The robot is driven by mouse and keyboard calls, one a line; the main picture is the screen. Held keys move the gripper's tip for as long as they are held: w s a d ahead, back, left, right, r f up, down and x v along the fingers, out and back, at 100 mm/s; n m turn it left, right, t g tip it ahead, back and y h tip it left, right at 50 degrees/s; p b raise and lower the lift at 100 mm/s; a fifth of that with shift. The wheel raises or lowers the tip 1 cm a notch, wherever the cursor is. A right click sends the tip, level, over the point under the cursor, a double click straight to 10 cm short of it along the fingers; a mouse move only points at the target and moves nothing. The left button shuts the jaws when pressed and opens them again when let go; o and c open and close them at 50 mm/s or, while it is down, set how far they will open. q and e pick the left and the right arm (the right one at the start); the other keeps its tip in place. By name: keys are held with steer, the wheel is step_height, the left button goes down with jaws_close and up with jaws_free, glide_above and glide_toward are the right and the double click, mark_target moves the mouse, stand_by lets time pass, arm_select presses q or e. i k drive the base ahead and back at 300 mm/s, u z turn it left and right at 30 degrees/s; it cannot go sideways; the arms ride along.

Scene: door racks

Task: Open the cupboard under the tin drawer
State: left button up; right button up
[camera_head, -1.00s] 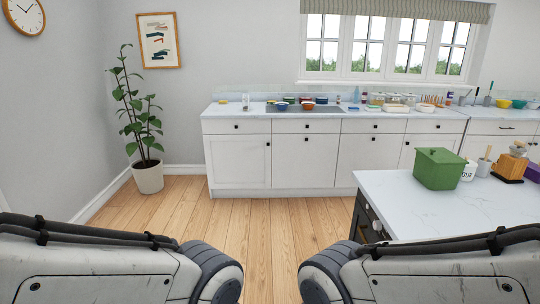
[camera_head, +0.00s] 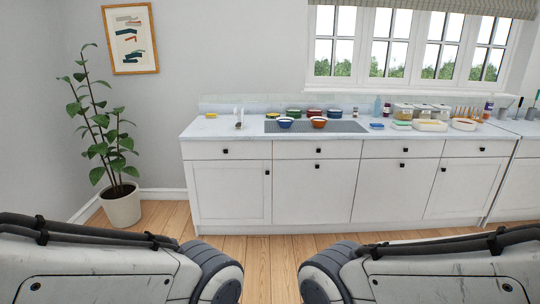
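A run of white base cupboards stands ahead, with a row of drawers above the doors, all shut. Each has a small black knob. No tin shows on any drawer front. Both my arms reach in from the bottom; neither gripper is in view.
Bowls (camera_head: 319,122), tins (camera_head: 313,113), food boxes (camera_head: 402,112) and dishes (camera_head: 430,126) stand on the worktop (camera_head: 212,128). A potted plant (camera_head: 121,205) stands on the floor at left. Some wooden floor (camera_head: 262,246) is clear before the cupboards.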

mark_target(221, 191)
steer(key=i, duration=2.75)
steer(key=u, duration=0.6)
